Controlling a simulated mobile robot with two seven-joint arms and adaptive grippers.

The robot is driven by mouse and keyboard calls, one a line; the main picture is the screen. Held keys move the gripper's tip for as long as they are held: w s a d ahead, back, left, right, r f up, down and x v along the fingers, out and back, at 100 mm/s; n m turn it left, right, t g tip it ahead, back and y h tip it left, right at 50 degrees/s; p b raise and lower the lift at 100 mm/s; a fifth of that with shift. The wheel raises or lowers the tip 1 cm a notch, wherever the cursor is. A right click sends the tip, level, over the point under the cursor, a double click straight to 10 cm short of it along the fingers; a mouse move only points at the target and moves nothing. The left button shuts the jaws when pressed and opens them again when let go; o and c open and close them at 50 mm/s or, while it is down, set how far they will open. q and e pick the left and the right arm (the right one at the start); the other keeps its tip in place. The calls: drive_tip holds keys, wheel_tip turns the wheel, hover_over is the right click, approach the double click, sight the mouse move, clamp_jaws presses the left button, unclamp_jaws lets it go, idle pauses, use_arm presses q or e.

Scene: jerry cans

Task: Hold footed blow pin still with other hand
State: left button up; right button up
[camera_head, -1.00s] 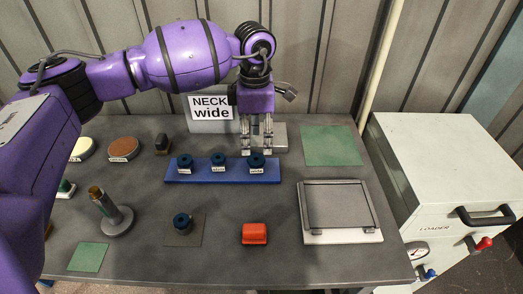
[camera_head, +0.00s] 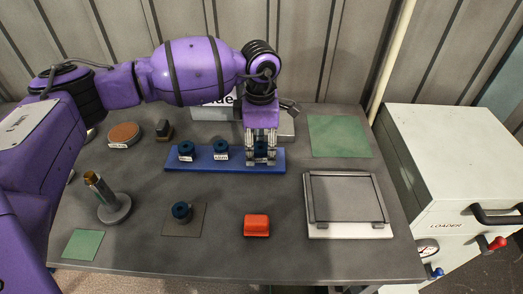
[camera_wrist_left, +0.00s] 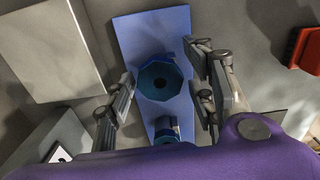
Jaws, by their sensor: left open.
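The footed blow pin (camera_head: 110,197), a brassy-topped metal post on a round grey foot, stands on the table at the left, tilted in the picture. No gripper touches it. My left gripper (camera_head: 261,158) is open and points down over the right end of the blue rack (camera_head: 210,166). Its fingers stand on either side of the rightmost dark blue ring (camera_head: 261,150) and partly hide it. In the left wrist view this ring (camera_wrist_left: 160,82) sits between the spread fingers, with a gap on both sides. My right gripper is not in view.
Two more dark blue rings (camera_head: 187,150) stand on the rack, and another (camera_head: 181,211) on a grey square plate. A red block (camera_head: 256,225), a framed tray (camera_head: 345,200), green mats (camera_head: 339,136) and a brown disc (camera_head: 124,134) lie around. The white loader box (camera_head: 455,165) is at right.

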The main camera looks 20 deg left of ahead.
sight(260, 147)
use_arm(q)
drive_tip(key=shift+r, duration=0.1)
drive_tip(key=c, duration=1)
drive_tip(key=shift+r+p, duration=0.4)
drive_tip(key=shift+r, duration=0.45)
drive_tip(key=shift+r+p, duration=0.6)
drive_tip(key=shift+r, duration=1.05)
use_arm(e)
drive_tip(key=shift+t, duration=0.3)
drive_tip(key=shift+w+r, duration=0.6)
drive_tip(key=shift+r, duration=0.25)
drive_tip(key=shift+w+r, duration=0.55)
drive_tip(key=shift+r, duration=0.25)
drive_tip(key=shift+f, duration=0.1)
